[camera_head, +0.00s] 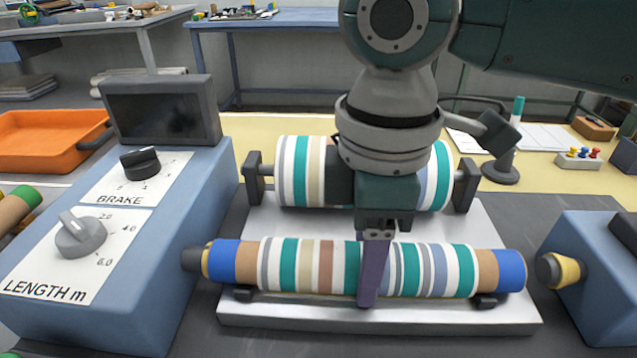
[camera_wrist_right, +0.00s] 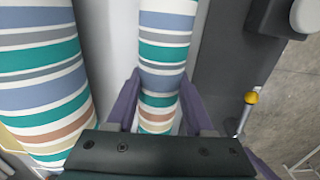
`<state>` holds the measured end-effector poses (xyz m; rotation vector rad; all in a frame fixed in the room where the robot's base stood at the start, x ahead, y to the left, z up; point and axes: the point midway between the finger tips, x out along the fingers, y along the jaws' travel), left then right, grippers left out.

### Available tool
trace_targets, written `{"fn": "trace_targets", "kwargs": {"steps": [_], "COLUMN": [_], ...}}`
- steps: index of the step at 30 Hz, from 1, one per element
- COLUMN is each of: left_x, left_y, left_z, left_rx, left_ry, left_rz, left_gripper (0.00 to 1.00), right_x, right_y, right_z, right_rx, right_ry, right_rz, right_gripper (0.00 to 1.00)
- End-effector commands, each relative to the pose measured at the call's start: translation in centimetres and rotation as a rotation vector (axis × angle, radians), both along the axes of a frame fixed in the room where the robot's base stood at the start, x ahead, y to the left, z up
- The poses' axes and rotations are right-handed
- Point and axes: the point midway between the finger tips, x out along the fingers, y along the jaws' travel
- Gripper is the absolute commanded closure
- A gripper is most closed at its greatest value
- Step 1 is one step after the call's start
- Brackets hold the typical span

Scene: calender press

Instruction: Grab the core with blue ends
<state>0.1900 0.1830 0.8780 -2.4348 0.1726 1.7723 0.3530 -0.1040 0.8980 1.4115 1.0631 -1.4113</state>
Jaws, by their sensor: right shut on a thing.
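The core with blue ends (camera_head: 510,270) lies level across the front of a pale plate, wrapped in striped material with teal, grey, tan and brown bands. Its right end rests at a small dark support. Its left end meets the dark spindle of the blue machine. My right gripper (camera_head: 376,270) comes down from above and is shut around the middle of the striped roll. In the right wrist view the roll (camera_wrist_right: 165,60) sits between the two purple fingers (camera_wrist_right: 160,105). My left gripper is in neither view.
A larger striped roll (camera_head: 295,172) sits behind on dark brackets. The blue machine (camera_head: 190,215) with brake and length knobs stands left, and another blue block (camera_head: 592,265) with a yellow-ringed spindle (camera_head: 562,270) right. An orange tray (camera_head: 45,140) lies at far left.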

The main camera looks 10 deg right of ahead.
Motion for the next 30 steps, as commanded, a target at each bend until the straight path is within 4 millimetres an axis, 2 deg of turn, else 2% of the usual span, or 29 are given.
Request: {"fn": "trace_targets", "kwargs": {"steps": [1, 11, 23, 26, 30], "left_x": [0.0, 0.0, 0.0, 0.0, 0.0], "left_y": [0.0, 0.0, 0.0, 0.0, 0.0], "left_z": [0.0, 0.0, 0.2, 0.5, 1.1], "left_rx": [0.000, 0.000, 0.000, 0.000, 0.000], "left_ry": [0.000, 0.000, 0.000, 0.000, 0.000], "left_rz": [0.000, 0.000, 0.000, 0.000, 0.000], "left_gripper": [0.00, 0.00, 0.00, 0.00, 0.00], "right_x": [0.0, 0.0, 0.1, 0.1, 0.1], "right_y": [0.0, 0.0, 0.0, 0.0, 0.0], "right_z": [0.0, 0.0, 0.7, 1.8, 4.3], "right_rx": [0.000, 0.000, 0.002, 0.001, 0.002], "right_ry": [0.000, 0.000, -0.002, -0.002, -0.004], "right_rz": [0.000, 0.000, -0.001, -0.001, 0.000], "right_gripper": [0.64, 1.00, 1.00, 1.00, 1.00]}}
